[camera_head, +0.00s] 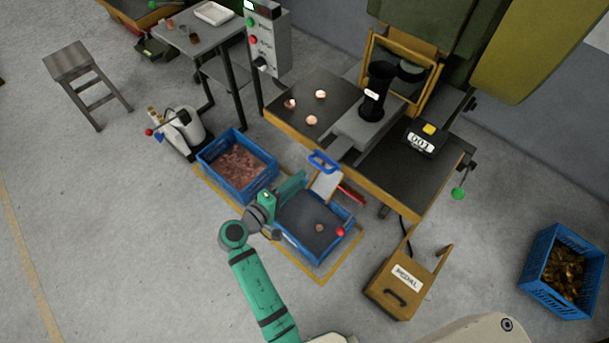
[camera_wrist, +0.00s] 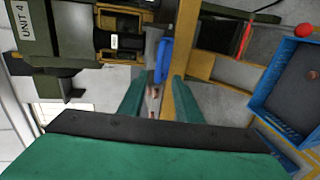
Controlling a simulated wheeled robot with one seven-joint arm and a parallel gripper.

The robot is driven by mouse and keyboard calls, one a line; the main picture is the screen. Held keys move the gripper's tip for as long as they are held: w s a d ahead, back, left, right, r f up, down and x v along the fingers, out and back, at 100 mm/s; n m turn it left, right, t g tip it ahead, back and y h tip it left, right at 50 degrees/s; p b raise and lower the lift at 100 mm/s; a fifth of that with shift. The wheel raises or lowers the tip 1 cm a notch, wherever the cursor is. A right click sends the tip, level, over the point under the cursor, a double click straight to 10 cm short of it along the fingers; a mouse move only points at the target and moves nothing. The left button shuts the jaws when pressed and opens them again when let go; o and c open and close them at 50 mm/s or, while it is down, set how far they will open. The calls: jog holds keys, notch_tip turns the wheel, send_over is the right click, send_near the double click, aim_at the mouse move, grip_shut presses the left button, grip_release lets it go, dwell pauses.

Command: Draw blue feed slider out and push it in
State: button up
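The blue handle of the feed slider (camera_head: 323,161) is at the front edge of the press table, below the grey block and black die column. In the wrist view the blue handle (camera_wrist: 162,61) stands upright in the picture, beyond my fingertips and roughly in line with the gap between them. My gripper (camera_head: 303,176) is just to the lower left of the handle in the head view, above the blue crates. In the wrist view my gripper (camera_wrist: 158,84) has its two green fingers apart, with nothing held between them. I see no contact with the handle.
A pale chute (camera_head: 326,186) and red bar (camera_head: 352,196) are near the gripper. Blue crates (camera_head: 205,160) (camera_head: 318,252) stand below. A pedal box (camera_head: 385,300) is at the right.

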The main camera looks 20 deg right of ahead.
jog(key=shift+s+a+r, duration=0.1)
jog(key=shift+s+a, duration=0.1)
jog(key=shift+a, duration=0.1)
grip_shut()
jog(key=n+t+h, duration=0.1)
jog(key=n+h, duration=0.1)
jog(key=n, duration=1.6)
send_near(328, 162)
jog(key=x, duration=0.6)
jog(key=shift+w+d, duration=0.15)
jog(key=shift+d, duration=0.05)
